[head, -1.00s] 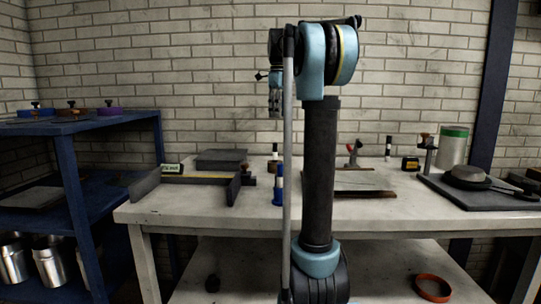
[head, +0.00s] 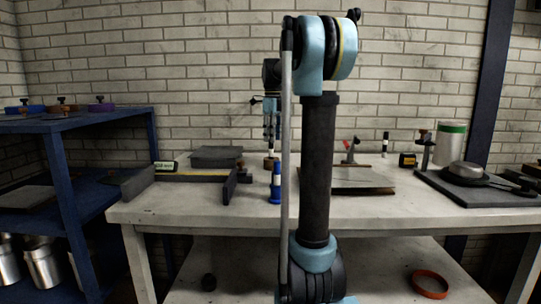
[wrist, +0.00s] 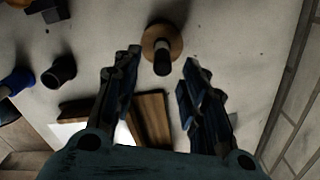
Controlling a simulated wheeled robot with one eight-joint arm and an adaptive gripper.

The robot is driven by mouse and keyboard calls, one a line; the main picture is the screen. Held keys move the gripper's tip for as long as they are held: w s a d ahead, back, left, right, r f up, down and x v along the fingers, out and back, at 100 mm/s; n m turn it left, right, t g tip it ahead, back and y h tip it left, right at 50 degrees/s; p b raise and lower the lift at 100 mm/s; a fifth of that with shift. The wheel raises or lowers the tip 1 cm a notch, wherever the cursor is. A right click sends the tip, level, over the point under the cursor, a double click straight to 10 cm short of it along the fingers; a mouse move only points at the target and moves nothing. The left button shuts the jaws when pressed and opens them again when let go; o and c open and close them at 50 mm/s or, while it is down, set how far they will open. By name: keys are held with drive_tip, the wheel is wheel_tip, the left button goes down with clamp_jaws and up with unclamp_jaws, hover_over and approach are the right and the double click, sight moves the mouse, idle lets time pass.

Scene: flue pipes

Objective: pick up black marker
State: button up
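A black marker with a white band (head: 270,149) stands upright on a round brown base on the workbench, by the back wall. In the wrist view the marker (wrist: 161,52) is seen from above, its brown disc around it. My gripper (head: 271,134) points down directly above it in the head view. In the wrist view my gripper (wrist: 160,64) is open, with one finger on each side of the marker's picture position. The fingers look apart from it. A second black-and-white marker (head: 385,144) stands farther right at the back.
A blue-and-white bottle-like item (head: 276,186) stands in front of the marker. Dark metal bars (head: 229,186) lie to the left, and a board with wooden edges (head: 362,188) to the right. The brick wall (wrist: 296,110) is close behind.

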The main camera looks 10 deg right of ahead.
sight(271, 147)
drive_tip(key=shift+w+a+f, duration=0.1)
drive_tip(key=shift+w+f, duration=0.05)
drive_tip(key=shift+f, duration=1.25)
drive_tip(key=shift+w+a+f, duration=0.1)
drive_tip(key=shift+w+f, duration=0.05)
drive_tip(key=shift+f, duration=1.25)
drive_tip(key=c, duration=0.9)
